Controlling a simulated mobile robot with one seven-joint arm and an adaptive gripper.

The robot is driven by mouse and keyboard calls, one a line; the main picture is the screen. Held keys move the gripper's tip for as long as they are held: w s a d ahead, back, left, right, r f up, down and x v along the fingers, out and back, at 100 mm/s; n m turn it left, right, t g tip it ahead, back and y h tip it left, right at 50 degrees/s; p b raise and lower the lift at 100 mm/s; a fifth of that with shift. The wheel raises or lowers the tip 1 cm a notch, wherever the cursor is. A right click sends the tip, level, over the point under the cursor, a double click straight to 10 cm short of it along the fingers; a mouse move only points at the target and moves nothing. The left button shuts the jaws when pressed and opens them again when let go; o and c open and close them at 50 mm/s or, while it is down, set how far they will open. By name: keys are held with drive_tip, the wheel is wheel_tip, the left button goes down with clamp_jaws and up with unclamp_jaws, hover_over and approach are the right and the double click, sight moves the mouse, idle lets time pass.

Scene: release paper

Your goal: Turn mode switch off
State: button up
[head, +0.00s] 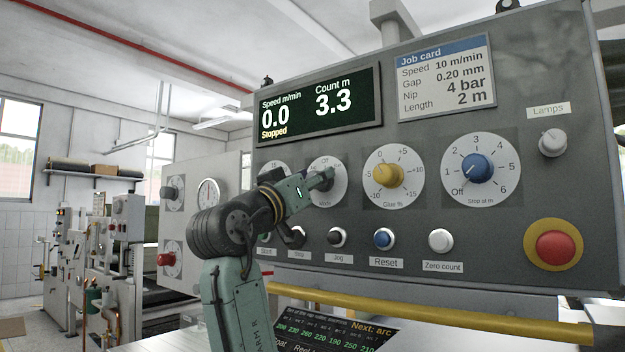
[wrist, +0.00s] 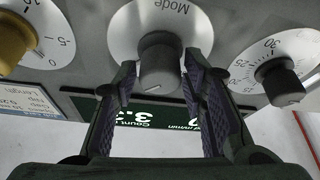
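The mode switch is a grey knob (wrist: 160,68) on a round white dial (head: 341,191) in the control panel. In the head view "Off" shows at the top of the dial, and my gripper (head: 322,180) covers most of the knob. In the wrist view, which is upside down, my gripper (wrist: 158,88) has one finger on each side of the knob. Narrow gaps seem to show between the fingers and the knob, so it looks open around it. A short pale mark shows on the knob's lower edge in that view; its exact setting is hard to read.
A yellow Glue knob (head: 387,174) is to the right, then a blue Stop at m knob (head: 476,168). A black length knob (wrist: 283,85) is on the other side. Below are several push buttons, including blue Reset (head: 383,238), and a red emergency button (head: 553,244). The display (head: 318,105) reads Stopped.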

drive_tip(key=c, duration=0.8)
drive_tip(key=shift+n, duration=0.4)
drive_tip(key=n+y, duration=0.1)
drive_tip(key=n, duration=0.1)
drive_tip(key=n+y, duration=0.1)
drive_tip(key=n, duration=0.2)
drive_tip(key=shift+r+t+y, duration=0.1)
drive_tip(key=shift+t+y, duration=0.3)
drive_tip(key=shift+n+y, duration=0.7)
drive_tip(key=shift+n, duration=0.75)
drive_tip(key=shift+n+y, duration=0.7)
drive_tip(key=shift+n, duration=0.75)
drive_tip(key=o, duration=1.2)
drive_tip(key=shift+c, duration=0.2)
